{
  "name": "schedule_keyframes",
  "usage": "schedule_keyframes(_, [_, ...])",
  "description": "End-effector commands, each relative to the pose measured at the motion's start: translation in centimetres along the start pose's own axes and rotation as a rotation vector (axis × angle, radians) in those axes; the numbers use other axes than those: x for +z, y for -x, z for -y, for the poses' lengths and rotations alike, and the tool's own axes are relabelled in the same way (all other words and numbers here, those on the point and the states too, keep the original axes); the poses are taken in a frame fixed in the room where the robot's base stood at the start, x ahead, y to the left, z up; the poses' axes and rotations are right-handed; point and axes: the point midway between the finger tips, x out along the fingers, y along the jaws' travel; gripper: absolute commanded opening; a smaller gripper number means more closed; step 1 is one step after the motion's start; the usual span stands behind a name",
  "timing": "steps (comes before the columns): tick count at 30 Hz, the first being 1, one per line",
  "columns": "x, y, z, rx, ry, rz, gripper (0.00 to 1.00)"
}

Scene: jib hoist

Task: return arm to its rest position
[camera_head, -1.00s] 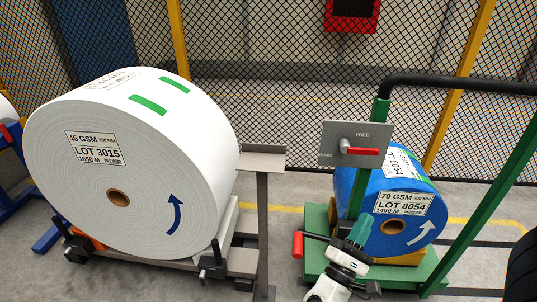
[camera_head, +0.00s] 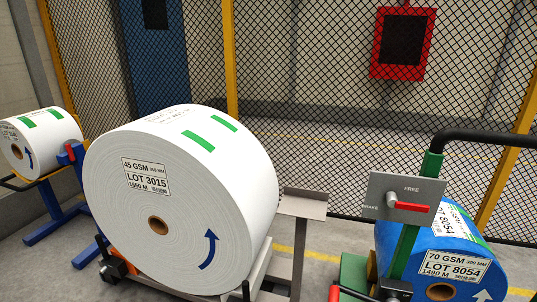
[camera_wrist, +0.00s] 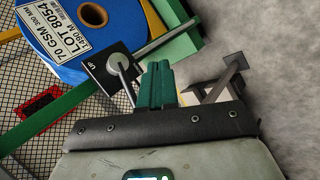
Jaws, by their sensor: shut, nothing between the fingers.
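In the wrist view my gripper (camera_wrist: 157,75) shows as two green fingers pressed together with nothing between them. A dark plate marked UP (camera_wrist: 98,66) with a grey lever is just left of the fingertips; I cannot tell whether they touch. The blue roll LOT 8054 (camera_wrist: 75,45) lies beyond, at the upper left. In the head view my gripper is out of sight, and the same blue roll (camera_head: 457,247) sits at the lower right behind a green post (camera_head: 407,248).
A large white roll, LOT 3015 (camera_head: 170,215), fills the middle left of the head view. A smaller white roll (camera_head: 45,140) stands at the far left. A FREE/BRAKE plate with a red handle (camera_head: 403,200) is on the green post. A mesh fence (camera_head: 320,130) closes the back.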

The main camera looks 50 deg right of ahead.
Motion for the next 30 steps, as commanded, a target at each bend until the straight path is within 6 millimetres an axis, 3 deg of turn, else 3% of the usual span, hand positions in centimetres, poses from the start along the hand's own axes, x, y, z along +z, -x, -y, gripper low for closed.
schedule_keyframes(3, [-1.0, 1.8, 4.8, -0.228, 0.01, -0.052, 0.0])
schedule_keyframes(6, [-1.4, 3.6, 8.1, -0.388, 0.033, -0.08, 0.0])
schedule_keyframes(14, [-1.3, 9.2, 15.0, -0.73, 0.124, -0.127, 0.0])
schedule_keyframes(15, [-1.3, 10.2, 13.7, -0.722, 0.119, -0.124, 0.0])
schedule_keyframes(23, [-1.4, 13.8, 10.3, -0.716, 0.119, -0.124, 0.0])
schedule_keyframes(30, [-1.6, 18.8, 5.9, -0.715, 0.121, -0.125, 0.0])
